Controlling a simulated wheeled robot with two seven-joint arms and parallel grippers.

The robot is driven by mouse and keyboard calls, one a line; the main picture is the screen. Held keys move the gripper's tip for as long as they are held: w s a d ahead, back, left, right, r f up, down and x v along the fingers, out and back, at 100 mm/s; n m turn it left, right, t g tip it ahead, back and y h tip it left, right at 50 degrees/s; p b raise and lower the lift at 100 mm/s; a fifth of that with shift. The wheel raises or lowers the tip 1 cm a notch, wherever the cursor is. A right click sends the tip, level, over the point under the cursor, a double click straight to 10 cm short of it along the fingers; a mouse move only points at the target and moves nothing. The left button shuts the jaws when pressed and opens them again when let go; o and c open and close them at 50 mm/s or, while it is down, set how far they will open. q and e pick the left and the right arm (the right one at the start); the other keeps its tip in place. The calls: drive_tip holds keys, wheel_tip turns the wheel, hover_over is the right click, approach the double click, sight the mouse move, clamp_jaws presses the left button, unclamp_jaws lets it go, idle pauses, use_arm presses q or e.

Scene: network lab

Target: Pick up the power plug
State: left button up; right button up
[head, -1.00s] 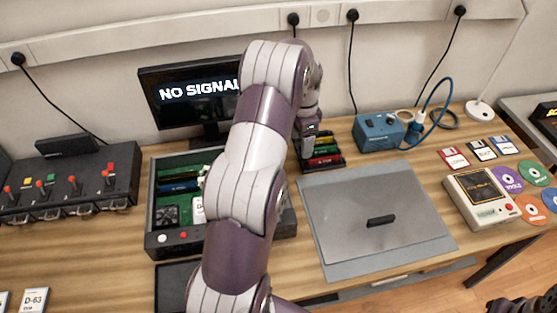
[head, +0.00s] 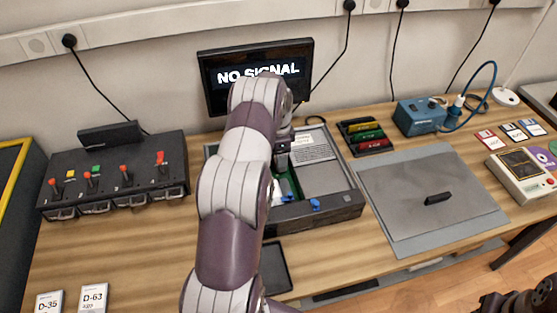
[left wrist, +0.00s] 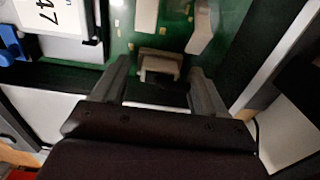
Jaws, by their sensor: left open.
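My left gripper (head: 283,158) is over the open dark case (head: 325,215) below the monitor. In the left wrist view its two fingers (left wrist: 158,70) are spread apart, with a small beige connector block (left wrist: 160,64) between and beyond the tips on a green circuit board (left wrist: 120,48). I cannot tell whether that block is the power plug, nor whether the fingers touch it. Black plugs on cords sit in the wall strip, one at upper left (head: 69,41) and one at upper middle (head: 349,6). A dark part of my right arm (head: 515,302) shows at the bottom right corner.
A monitor (head: 255,75) reading NO SIGNAL stands behind the case. A switch panel (head: 112,178) is at left. Colored modules (head: 366,137), a grey mat (head: 470,205) and a blue box (head: 418,117) are at right.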

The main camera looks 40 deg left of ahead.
use_arm(q)
clamp_jaws()
